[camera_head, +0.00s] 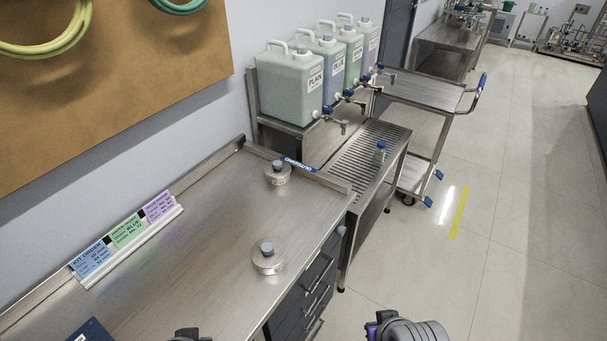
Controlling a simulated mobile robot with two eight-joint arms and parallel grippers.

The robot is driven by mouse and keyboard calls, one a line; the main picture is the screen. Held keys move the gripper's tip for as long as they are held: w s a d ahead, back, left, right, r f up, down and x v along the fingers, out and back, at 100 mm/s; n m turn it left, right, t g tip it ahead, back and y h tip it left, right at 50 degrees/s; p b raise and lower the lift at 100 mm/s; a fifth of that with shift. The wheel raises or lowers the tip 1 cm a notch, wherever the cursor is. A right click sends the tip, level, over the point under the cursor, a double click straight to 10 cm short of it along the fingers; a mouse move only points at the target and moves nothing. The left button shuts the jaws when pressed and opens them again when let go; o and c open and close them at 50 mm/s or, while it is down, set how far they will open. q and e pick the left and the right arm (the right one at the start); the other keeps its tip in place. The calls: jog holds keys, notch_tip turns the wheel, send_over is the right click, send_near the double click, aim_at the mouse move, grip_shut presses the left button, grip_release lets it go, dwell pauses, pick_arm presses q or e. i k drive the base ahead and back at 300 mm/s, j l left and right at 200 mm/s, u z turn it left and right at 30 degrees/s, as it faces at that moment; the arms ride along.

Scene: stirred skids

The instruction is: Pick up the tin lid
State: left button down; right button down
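Two round metal pieces with grey knobs stand on the steel bench (185,235). The nearer one (267,262) is wide and low, close to the bench's right edge. The farther one (278,178) is smaller, carries a pale label on its side and stands near the back right corner. I cannot tell for sure which is the loose tin lid and which is a lidded tin. Only parts of my arms show at the bottom edge, apart from both pieces. No gripper fingers are in view.
A sign holder (130,245) with coloured cards lines the bench's wall side. A dark blue item (91,331) lies at bottom left. Raised edging bounds the far end. Beyond are a slatted stand (365,150), several jugs (290,85) and a cart (425,90). Mid-bench is clear.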

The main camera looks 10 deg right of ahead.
aim_at(276, 169)
jog(key=l+u, duration=0.2)
jog(key=l, duration=0.2)
jog(key=k, duration=0.7)
jog(key=i+l, duration=0.65)
jog(key=i+l+u, duration=0.1)
jog(key=i+l, duration=1.2)
jog(key=l, duration=0.15)
jog(key=u, duration=0.05)
